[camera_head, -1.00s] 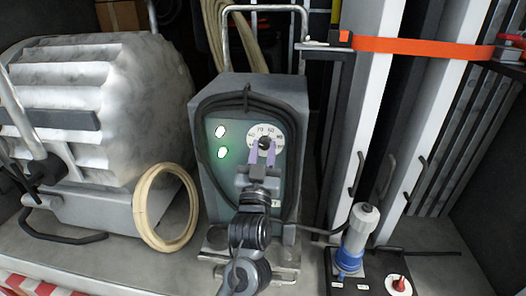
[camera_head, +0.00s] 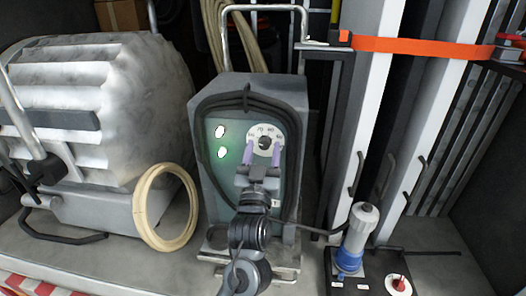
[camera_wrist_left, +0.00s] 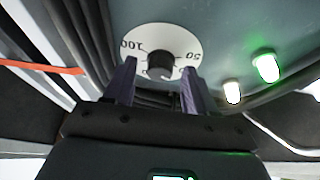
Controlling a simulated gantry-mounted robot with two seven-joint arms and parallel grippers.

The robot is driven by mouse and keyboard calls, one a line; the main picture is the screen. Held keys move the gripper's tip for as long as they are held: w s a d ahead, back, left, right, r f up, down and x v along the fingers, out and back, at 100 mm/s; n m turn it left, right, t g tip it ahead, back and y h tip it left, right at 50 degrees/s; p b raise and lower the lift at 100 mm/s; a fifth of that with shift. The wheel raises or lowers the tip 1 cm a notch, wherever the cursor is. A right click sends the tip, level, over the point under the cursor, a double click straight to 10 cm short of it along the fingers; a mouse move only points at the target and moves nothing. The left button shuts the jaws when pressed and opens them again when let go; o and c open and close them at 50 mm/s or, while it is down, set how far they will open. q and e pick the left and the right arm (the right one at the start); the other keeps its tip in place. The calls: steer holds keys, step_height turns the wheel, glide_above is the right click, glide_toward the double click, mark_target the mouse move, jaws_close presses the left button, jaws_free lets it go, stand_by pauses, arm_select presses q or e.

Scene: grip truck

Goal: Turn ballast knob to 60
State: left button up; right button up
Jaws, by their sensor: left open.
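The ballast (camera_head: 228,178) is a grey box with a green-grey front panel. Its small dark knob (camera_head: 264,143) sits at the centre of a white numbered dial (camera_head: 265,130). My left gripper (camera_head: 263,150) is in front of the dial, open, with its purple fingers apart to either side of the knob. In the left wrist view, the knob (camera_wrist_left: 160,66) shows between the fingertips (camera_wrist_left: 160,70), with a gap on both sides. The marks 100 and 50 show on the dial there. The exact knob setting is too small to read. My right gripper is not in view.
Two lit lamps (camera_head: 221,142) are left of the dial. A black cable (camera_head: 203,150) loops around the ballast's front. A coiled tan cable (camera_head: 145,210) and a large ribbed lamp housing (camera_head: 100,110) stand at left. A blue-and-white connector (camera_head: 355,240) stands at right.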

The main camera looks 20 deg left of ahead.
arm_select(q)
steer(key=b+v, duration=0.1)
steer(key=v, duration=0.9)
steer(key=shift+s, duration=0.3)
steer(key=shift+f, duration=0.2)
steer(key=s+a+f+m+g+h, duration=0.25)
steer(key=s+f, duration=0.25)
steer(key=f, duration=0.8)
steer(key=s+a+f+m+g+h, duration=0.15)
steer(key=s+f+g, duration=0.3)
steer(key=f, duration=0.85)
steer(key=s+f+g+h, duration=0.1)
steer(key=s+f+g, duration=0.4)
steer(key=s, duration=0.4)
steer(key=s+f+g, duration=0.6)
steer(key=s, duration=0.3)
step_height(320, 180, up, 24)
steer(key=s+p, duration=0.1)
steer(key=p, duration=2.3)
steer(key=shift+s+a, duration=0.2)
steer(key=shift+s, duration=0.05)
